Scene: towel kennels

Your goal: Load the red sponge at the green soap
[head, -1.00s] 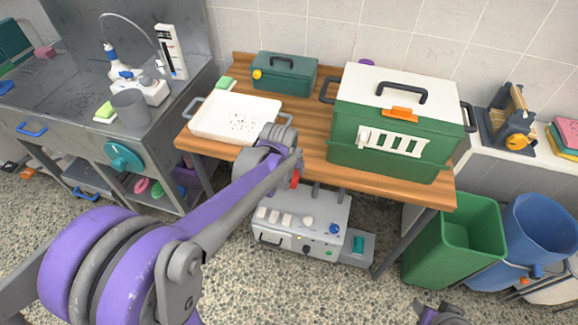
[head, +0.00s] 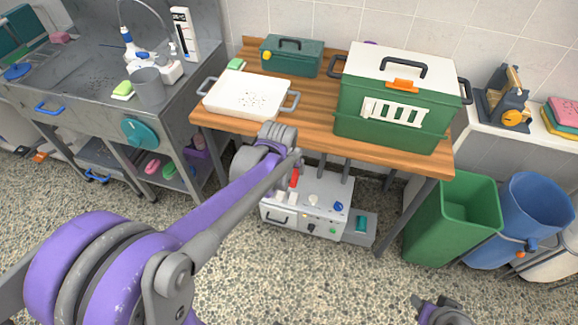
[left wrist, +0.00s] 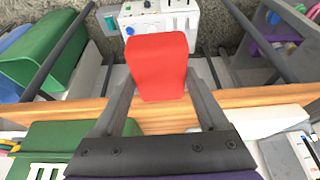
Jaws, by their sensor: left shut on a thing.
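The red sponge (left wrist: 157,65) is held between the fingers of my left gripper (left wrist: 158,88). In the head view only a small red part (head: 294,180) of it shows beside my left gripper (head: 297,166), in front of the wooden table's front edge. A small green block (head: 236,64), which looks like the green soap, lies on the table behind the white tray (head: 222,105). A yellow-green block (head: 122,89) lies on the sink's edge beside a grey cup. My right gripper (head: 432,303) is partly in view at the bottom right; its opening is unclear.
A green pet carrier (head: 385,133) and a dark green toolbox (head: 293,58) stand on the wooden table (head: 313,97). A white machine (head: 312,190) stands below it. A green bin (head: 450,240) and blue barrel (head: 530,230) stand at right. Bare table shows between tray and carrier.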

